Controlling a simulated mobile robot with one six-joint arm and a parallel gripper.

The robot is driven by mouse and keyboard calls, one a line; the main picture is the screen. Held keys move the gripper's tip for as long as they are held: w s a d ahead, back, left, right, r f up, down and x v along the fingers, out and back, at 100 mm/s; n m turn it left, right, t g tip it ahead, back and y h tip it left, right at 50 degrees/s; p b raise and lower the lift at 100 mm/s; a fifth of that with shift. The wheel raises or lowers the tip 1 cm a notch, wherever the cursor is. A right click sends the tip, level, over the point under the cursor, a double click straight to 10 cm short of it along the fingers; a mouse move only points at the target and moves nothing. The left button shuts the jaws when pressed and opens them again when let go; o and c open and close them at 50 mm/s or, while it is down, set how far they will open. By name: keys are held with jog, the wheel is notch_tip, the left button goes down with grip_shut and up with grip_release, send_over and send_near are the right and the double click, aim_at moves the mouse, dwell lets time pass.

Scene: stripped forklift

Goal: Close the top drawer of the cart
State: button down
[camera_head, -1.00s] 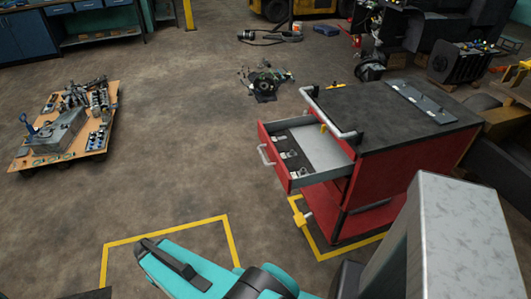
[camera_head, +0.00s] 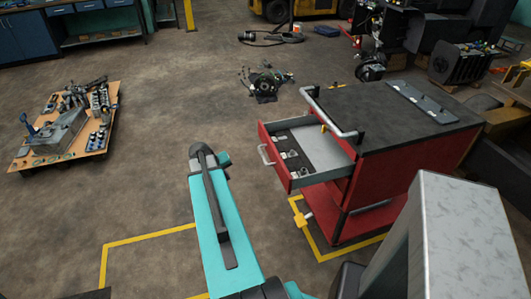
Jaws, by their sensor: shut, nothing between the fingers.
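The red cart (camera_head: 400,175) with a dark top stands right of the middle. Its top drawer (camera_head: 318,150) is pulled well out toward the left. The drawer has a red front with a pale handle (camera_head: 266,155) and a grey inside holding several small dark and light items. My teal arm (camera_head: 215,220) reaches up from the bottom, left of the drawer front and apart from it in the picture. My gripper does not show.
A wooden platform (camera_head: 97,145) with parts lies at the left. A dark mechanical part (camera_head: 265,82) sits on the floor beyond the drawer. Yellow lines (camera_head: 150,237) mark the floor near the cart.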

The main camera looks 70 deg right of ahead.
jog(key=s+d+r+m+h, duration=0.2)
jog(key=s+d+r, duration=0.7)
jog(key=d, duration=0.3)
jog(key=shift+s+d+r+g, duration=0.25)
jog(key=shift+r+g, duration=0.15)
jog(key=shift+r, duration=0.05)
jog(key=shift+d, duration=0.1)
jog(key=p, duration=0.3)
send_near(269, 154)
jog(key=shift+w+x, duration=0.25)
jog(key=shift+x, duration=1.5)
jog(key=shift+s+f, duration=0.1)
jog(key=shift+s, duration=0.35)
jog(key=shift+b, duration=0.35)
